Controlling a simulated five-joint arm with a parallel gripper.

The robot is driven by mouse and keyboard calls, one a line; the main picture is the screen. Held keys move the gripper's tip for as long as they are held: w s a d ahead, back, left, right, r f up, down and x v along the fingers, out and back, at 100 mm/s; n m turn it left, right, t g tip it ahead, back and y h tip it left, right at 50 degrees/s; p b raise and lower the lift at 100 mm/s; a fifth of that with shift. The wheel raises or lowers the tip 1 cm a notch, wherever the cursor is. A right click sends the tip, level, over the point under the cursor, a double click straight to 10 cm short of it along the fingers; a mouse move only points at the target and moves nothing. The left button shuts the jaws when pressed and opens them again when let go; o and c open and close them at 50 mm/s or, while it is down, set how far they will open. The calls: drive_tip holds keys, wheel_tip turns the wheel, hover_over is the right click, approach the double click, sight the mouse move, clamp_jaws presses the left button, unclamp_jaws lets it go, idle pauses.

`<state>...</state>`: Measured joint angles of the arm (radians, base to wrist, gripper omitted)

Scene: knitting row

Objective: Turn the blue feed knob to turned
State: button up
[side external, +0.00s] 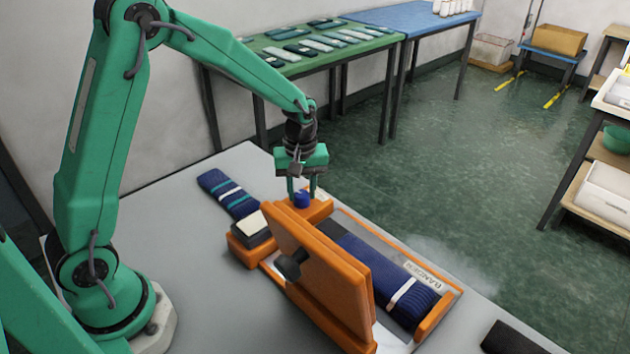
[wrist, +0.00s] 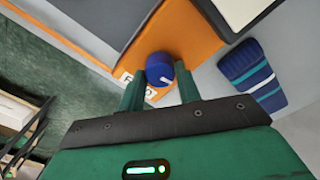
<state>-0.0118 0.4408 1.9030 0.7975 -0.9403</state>
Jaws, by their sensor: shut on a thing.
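The blue feed knob (side external: 302,200) sits on the orange frame of the bander at its back end. My gripper (side external: 302,190) points down over the knob with a finger on either side. In the wrist view my gripper (wrist: 158,82) has its fingers closed on the knob.
The bander's orange lid (side external: 318,275) stands raised, with a dark handle (side external: 291,265). Banded blue fabric (side external: 405,295) lies in the bander's bed. A folded blue striped piece (side external: 228,194) lies on the grey table at left. A dark block (side external: 510,338) is at the front right.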

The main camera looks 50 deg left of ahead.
sight(302, 194)
drive_tip(key=shift+r+m, duration=0.1)
drive_tip(key=shift+m, duration=0.9)
drive_tip(key=o, duration=1)
drive_tip(key=shift+c, duration=0.2)
wheel_tip(302, 194, up, 8)
drive_tip(key=shift+f, duration=0.25)
drive_tip(key=shift+r, duration=0.15)
